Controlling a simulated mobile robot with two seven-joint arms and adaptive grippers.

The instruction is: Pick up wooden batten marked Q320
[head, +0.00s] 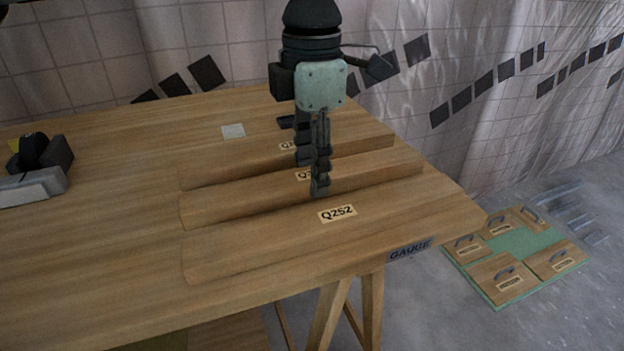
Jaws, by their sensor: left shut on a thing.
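Three wooden battens lie side by side on the wooden workbench (110,240). The near batten (260,245) is marked Q252. The middle batten (235,197) has a label that starts with Q3; the rest is hidden behind my fingers. The far batten (230,165) has a label mostly hidden, with only its start showing. My left gripper (312,176) points down over the middle batten, one finger on its far side and one on its near side, shut on it. The batten still appears to lie at bench level. My right gripper is not in view.
A dark and grey tool (38,168) stands at the bench's left edge. A pale square (233,131) lies behind the battens. The bench edge carries a GAUGE label (410,249). On the floor at right, a green board (520,243) holds several handled wooden panels.

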